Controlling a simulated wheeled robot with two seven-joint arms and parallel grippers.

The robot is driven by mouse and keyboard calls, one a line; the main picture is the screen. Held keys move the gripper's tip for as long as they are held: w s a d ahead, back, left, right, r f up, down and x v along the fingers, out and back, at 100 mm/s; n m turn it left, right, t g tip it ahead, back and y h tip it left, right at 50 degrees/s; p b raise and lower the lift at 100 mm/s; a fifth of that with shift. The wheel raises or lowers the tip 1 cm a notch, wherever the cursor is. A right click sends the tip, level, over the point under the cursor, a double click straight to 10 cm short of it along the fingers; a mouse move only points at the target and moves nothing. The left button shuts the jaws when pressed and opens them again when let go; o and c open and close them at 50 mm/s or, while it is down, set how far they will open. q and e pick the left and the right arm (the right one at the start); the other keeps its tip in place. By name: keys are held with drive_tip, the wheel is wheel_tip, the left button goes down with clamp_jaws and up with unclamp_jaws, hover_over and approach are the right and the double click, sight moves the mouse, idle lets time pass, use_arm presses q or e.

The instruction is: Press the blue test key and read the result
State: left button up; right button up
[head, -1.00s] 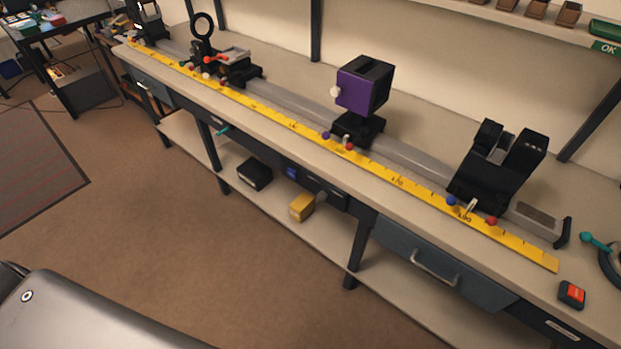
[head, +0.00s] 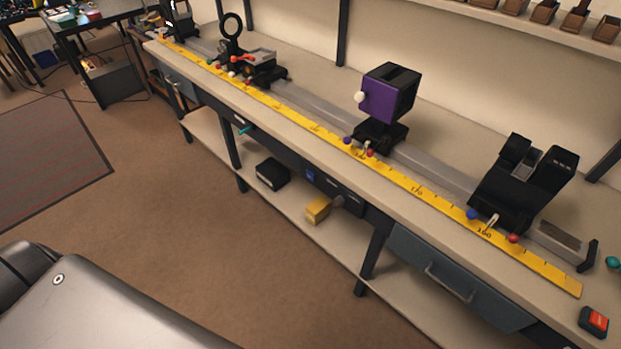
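A small blue square (head: 310,174) sits on the dark front panel under the bench top; it may be the blue test key, but it is too small to read. A dark panel part (head: 345,194) lies just right of it, with no readable result on it. Neither of my grippers is in view.
The long bench (head: 400,222) carries a rail with a purple block (head: 380,100), a black holder (head: 522,185), a ring stand (head: 231,28) and a yellow ruler (head: 420,190). A red-topped switch (head: 595,321) is at right. Carpet (head: 190,220) in front is clear.

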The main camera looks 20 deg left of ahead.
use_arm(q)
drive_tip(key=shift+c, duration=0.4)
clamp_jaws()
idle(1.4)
